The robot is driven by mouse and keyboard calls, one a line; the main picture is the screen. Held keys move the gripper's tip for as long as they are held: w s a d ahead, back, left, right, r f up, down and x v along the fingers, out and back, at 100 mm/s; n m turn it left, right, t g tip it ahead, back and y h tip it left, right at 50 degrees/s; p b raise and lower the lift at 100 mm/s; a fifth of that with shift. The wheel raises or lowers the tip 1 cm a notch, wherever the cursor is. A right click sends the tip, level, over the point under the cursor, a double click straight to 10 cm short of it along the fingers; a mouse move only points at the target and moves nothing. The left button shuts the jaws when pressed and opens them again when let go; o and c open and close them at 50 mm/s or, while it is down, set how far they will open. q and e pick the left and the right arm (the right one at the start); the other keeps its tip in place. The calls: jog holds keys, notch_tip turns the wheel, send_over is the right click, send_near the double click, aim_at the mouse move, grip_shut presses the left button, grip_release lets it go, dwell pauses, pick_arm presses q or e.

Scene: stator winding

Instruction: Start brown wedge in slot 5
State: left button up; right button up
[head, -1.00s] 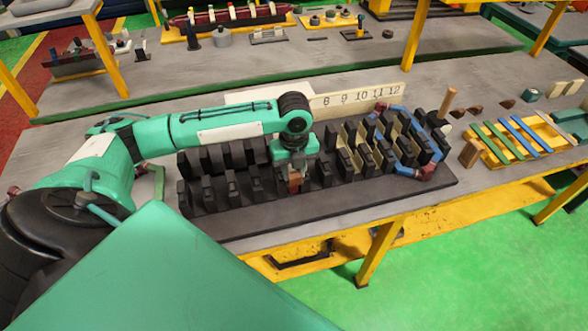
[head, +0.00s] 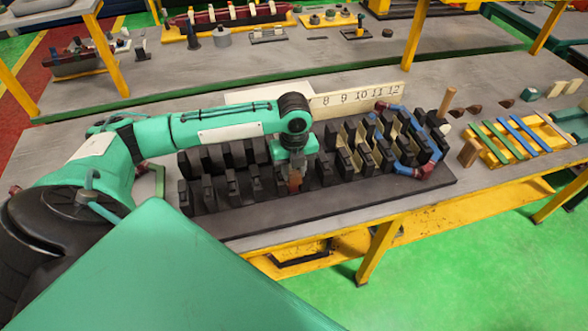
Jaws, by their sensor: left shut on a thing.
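My left gripper (head: 293,172) points down over the middle of the black stator block (head: 250,218), among its rows of black teeth. It is shut on a small brown wedge (head: 294,183), which shows below the jaws at a slot in the front part of the block. How deep the wedge sits in the slot I cannot tell. The slot number there is hidden; the number board (head: 358,97) behind shows only 8 to 12, the rest being covered by my left arm. My right gripper is not in view.
Cream liners and a blue coil (head: 404,165) with dark red ends fill slots at the block's right. Further right stand a wooden mallet (head: 447,101), a brown block (head: 468,153), dark brown pieces (head: 468,109) and a yellow rack (head: 520,140) with green and blue strips.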

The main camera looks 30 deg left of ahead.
pick_arm(q)
jog(key=shift+w+a, duration=0.45)
jog(key=shift+a, duration=0.1)
jog(key=o, duration=1)
jog(key=shift+o, duration=0.2)
jog(key=shift+r, duration=0.1)
notch_tip(320, 180, up, 14)
jog(key=b, duration=0.2)
jog(key=shift+f, duration=0.25)
